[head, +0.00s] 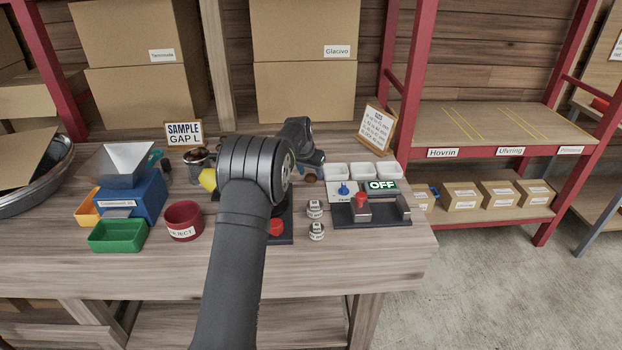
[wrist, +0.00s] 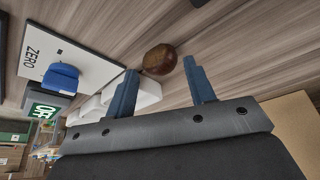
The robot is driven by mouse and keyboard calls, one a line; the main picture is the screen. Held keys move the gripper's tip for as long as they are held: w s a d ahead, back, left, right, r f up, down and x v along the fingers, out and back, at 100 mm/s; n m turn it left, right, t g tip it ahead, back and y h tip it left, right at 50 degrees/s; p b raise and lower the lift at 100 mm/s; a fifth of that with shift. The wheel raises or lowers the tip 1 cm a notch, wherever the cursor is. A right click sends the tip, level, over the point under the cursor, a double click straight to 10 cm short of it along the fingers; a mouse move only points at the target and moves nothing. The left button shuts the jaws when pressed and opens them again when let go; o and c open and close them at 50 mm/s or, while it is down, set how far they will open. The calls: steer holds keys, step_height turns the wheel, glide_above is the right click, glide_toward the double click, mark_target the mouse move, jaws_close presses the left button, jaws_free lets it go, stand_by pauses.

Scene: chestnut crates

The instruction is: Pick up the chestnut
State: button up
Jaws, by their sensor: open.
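The chestnut (wrist: 160,59) is a brown, rounded nut on the wooden table, seen in the wrist view. A small brown spot that looks like it shows in the head view (head: 310,178), beside the white trays and partly behind my arm. My gripper (wrist: 160,68) is open, with its two blue-grey fingers on either side of the chestnut's near edge. The chestnut appears between or just beyond the fingertips; I cannot tell the exact depth or any contact. In the head view my gripper is mostly hidden behind my wrist.
White trays (head: 362,170) stand right of my gripper. A panel with a blue knob (head: 344,189) and an OFF display (head: 382,185) sits in front of them. Two small labelled weights (head: 316,231), a red REJECT cup (head: 184,221) and a green bin (head: 118,235) stand nearer the front.

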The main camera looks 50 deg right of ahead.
steer(key=shift+x, duration=0.8)
steer(key=c, duration=0.7)
steer(key=shift+r, duration=0.1)
